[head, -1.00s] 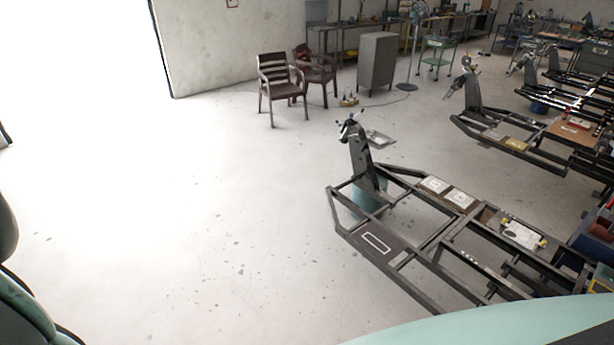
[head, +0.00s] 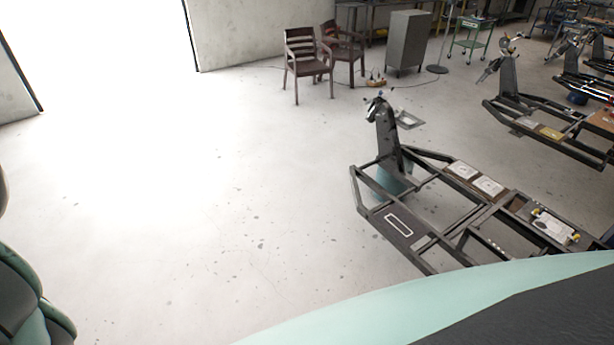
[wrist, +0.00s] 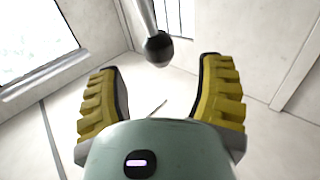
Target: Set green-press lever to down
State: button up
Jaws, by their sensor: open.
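A lever with a thin metal rod and a black ball knob (wrist: 159,49) comes down from the top edge of the wrist view. The rod tilts slightly. My gripper (wrist: 159,70) is open, with one ribbed yellow finger on each side of the knob's line. The knob shows in the gap near the fingertips, apart from both fingers in the picture. I cannot tell how far ahead of the tips it is. The body of the green press is not seen in the wrist view, and I cannot make out the lever or my gripper in the head view.
In the head view a dark metal frame (head: 397,224) with an upright post stands at the right. Two brown chairs (head: 305,60) and a grey cabinet (head: 407,42) stand at the back. The pale floor (head: 200,200) at left and centre is clear.

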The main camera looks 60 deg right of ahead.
jog(key=shift+b+x, duration=0.8)
jog(key=shift+x, duration=1.95)
jog(key=shift+d, duration=0.1)
jog(key=shift+c, duration=0.2)
grip_shut()
